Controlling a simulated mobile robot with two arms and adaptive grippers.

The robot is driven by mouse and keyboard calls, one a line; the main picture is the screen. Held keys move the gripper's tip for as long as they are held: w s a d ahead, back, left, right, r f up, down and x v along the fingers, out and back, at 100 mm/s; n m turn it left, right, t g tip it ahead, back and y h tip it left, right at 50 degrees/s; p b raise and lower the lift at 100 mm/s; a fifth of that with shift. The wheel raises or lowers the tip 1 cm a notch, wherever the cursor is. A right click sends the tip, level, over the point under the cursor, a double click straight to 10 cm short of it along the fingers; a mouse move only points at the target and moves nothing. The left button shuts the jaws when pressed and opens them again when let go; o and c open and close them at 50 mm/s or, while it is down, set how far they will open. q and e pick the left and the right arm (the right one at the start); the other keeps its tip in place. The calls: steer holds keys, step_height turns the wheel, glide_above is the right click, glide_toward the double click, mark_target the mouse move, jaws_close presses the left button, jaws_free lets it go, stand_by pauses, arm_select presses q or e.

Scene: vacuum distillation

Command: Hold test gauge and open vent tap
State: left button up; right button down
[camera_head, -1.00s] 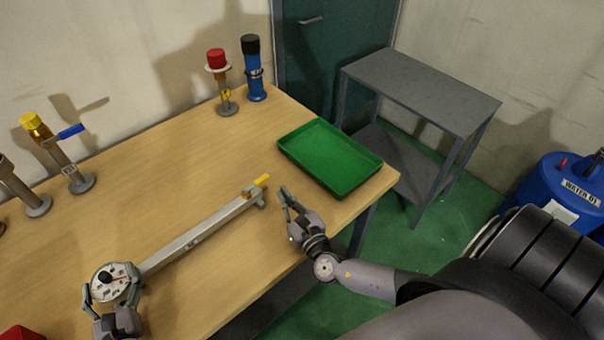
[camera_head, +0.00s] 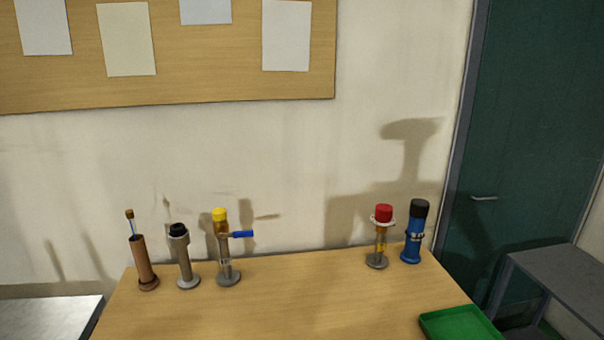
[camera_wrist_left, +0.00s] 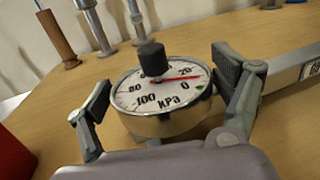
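The test gauge (camera_wrist_left: 165,95) fills the middle of the left wrist view. It has a round white kPa dial, a red needle pointing right near 20, and a black knob in front of part of it. My left gripper (camera_wrist_left: 160,80) has its two fingers spread on either side of the gauge. A gap shows at the left finger, and the right finger is very close to the rim. A grey bar (camera_wrist_left: 292,72) runs off to the right behind the right finger. The vent tap at the bar's far end and my right gripper are in neither current view.
Several upright fittings stand along the table's back, including a yellow-capped one with a blue lever (camera_head: 223,250), a red-capped one (camera_head: 380,238) and a blue cylinder (camera_head: 413,232). A green tray (camera_head: 460,325) lies front right. The table (camera_head: 300,300) is clear between them.

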arm_select(q)
steer(key=shift+o, duration=1.1)
steer(key=shift+s, duration=0.1)
steer(key=s, duration=0.8)
steer(key=s+a, duration=0.1)
steer(key=s, duration=0.2)
steer(key=shift+s, duration=0.4)
